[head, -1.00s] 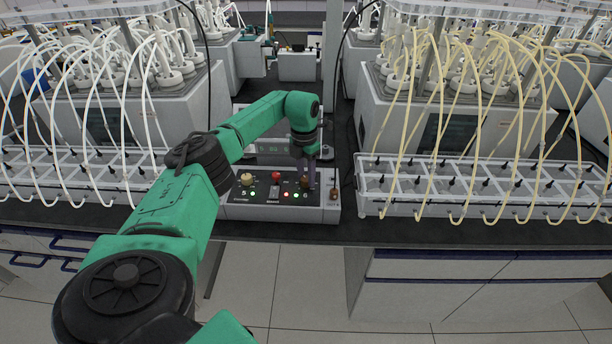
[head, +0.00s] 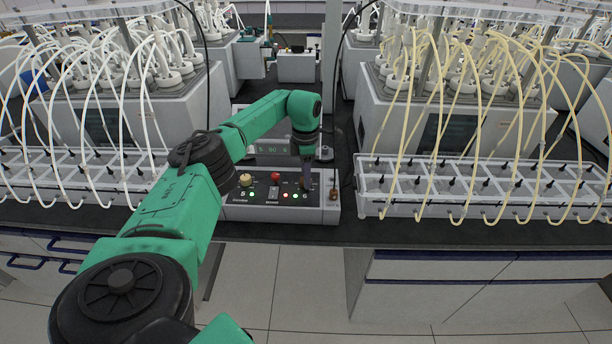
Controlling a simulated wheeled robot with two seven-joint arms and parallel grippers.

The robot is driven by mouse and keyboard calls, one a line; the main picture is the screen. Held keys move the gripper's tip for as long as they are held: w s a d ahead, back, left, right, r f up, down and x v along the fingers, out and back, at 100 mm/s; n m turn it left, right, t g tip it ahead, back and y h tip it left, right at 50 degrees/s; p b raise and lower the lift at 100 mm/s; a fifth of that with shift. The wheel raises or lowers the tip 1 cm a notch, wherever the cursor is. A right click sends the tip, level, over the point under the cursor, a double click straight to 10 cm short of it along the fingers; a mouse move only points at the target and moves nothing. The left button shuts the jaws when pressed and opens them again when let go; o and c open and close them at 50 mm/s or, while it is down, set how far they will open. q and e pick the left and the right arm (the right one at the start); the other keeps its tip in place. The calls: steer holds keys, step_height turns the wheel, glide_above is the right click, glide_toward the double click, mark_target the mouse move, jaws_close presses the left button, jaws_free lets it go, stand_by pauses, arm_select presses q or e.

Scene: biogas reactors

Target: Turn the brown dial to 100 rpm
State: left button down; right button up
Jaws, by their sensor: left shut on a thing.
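The control box (head: 262,212) stands at the front edge of the black bench, with a dark panel of knobs and lights. My left gripper (head: 307,184) points down over the right part of this panel and is shut on the brown dial, which its fingers mostly hide. A cream knob (head: 245,180) and a red switch (head: 275,178) sit to the left on the same panel. The dial's pointer and scale are too small and covered to read. My right gripper is not in view.
Tube racks (head: 480,208) with yellow tubes stand on the right, and similar racks (head: 70,196) with white tubes on the left. Large reactor units (head: 455,125) stand behind them. Black cables hang near the middle. The floor in front is clear.

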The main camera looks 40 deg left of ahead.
arm_select(q)
steer(key=shift+r, duration=0.1)
steer(key=shift+c, duration=2.3)
jaws_free()
steer(key=shift+a+r, duration=0.1)
steer(key=shift+r, duration=0.4)
step_height(320, 180, up, 14)
steer(key=b, duration=0.1)
steer(key=shift+w+a+f, duration=0.2)
steer(key=shift+f, duration=0.05)
